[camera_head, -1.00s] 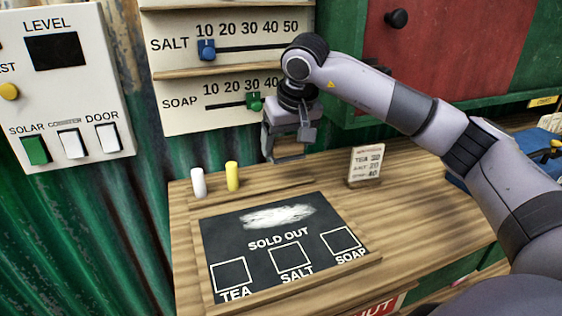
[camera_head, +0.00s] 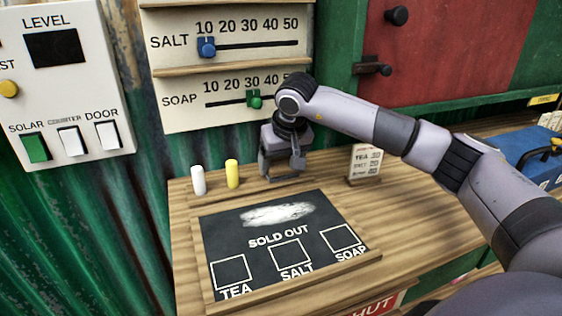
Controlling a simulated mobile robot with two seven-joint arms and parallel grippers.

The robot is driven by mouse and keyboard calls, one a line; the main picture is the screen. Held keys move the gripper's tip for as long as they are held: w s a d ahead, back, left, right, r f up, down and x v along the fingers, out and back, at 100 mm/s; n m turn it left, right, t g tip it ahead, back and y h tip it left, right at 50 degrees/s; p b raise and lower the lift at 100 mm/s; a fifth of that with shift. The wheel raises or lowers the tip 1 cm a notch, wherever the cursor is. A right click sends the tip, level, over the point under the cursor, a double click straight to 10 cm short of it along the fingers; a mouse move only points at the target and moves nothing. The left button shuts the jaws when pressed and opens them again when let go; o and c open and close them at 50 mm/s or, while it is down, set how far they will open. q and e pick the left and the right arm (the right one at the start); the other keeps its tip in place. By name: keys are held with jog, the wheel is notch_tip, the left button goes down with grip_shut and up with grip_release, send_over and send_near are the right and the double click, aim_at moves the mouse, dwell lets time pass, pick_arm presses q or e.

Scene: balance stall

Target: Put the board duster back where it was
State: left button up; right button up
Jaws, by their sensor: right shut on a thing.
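My right gripper (camera_head: 282,162) is shut on the board duster (camera_head: 286,178), a small grey block that shows only in part below the fingers. It is low over the ledge behind the blackboard, right of the chalks. I cannot tell whether the duster touches the ledge. The blackboard (camera_head: 225,243) lies on the counter with a white smear, "SOLD OUT" and three boxes marked TEA, SALT and SOAP. My left gripper is not in view.
A white chalk (camera_head: 198,181) and a yellow chalk (camera_head: 232,174) stand left of the gripper. A small price card (camera_head: 365,163) stands to its right. Slider panels (camera_head: 185,109) are on the wall behind. The counter (camera_head: 420,205) right of the blackboard is clear.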

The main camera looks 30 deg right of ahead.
jog(key=shift+f, duration=0.15)
jog(key=o, duration=1.4)
jog(key=p+v, duration=0.1)
jog(key=v, duration=1.1)
